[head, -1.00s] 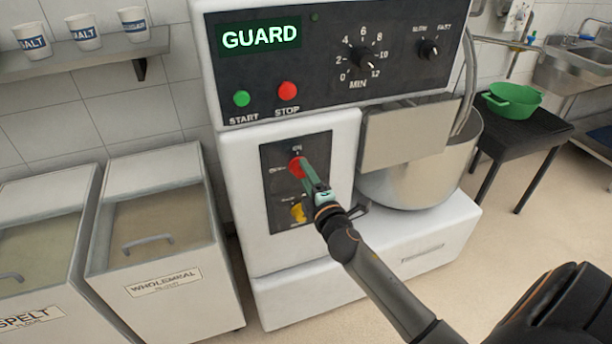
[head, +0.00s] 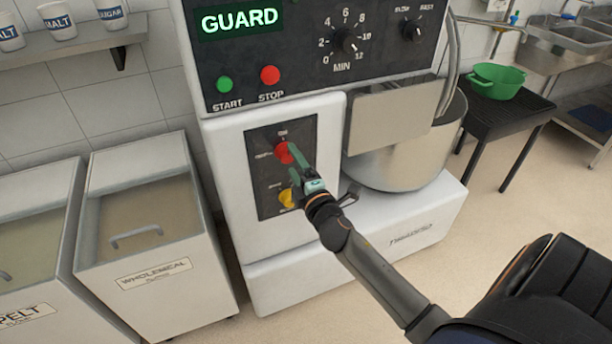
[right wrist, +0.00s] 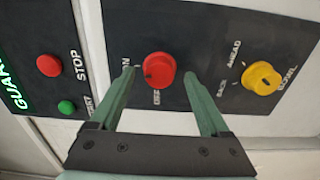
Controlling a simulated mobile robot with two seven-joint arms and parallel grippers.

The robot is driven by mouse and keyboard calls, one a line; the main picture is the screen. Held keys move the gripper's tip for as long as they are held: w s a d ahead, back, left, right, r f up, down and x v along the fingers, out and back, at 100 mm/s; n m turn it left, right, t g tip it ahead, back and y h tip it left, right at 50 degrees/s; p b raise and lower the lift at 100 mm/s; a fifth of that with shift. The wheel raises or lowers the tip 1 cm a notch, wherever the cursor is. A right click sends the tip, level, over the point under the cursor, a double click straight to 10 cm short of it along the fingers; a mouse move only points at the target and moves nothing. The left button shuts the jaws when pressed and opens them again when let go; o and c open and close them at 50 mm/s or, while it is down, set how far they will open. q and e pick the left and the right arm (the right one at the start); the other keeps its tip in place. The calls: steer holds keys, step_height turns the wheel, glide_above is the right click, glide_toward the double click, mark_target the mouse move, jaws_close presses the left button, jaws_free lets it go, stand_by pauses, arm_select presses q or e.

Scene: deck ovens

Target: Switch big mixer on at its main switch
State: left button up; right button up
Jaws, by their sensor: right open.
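The big mixer (head: 225,170) is a white machine with a dark upper panel and a lit green GUARD display (head: 239,19). Its lower dark plate carries a red rotary switch (head: 283,153) and a yellow knob (head: 287,198). The red switch also shows in the right wrist view (right wrist: 159,70), with ON lettered on one side. I cannot tell where it points. My right gripper (head: 294,160) is open, its green fingers (right wrist: 159,77) on either side of the red switch, with gaps visible to both. My left gripper is not in view.
The upper panel has green START (head: 224,84) and red STOP (head: 270,75) buttons. A steel bowl (head: 405,160) with a grey guard plate (head: 388,117) is at right. Flour bins (head: 160,280) stand left, a black table (head: 497,115) at right. Floor between is clear.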

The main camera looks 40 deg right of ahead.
steer(key=v, duration=1.1)
steer(key=shift+b, duration=0.45)
steer(key=shift+a, duration=0.1)
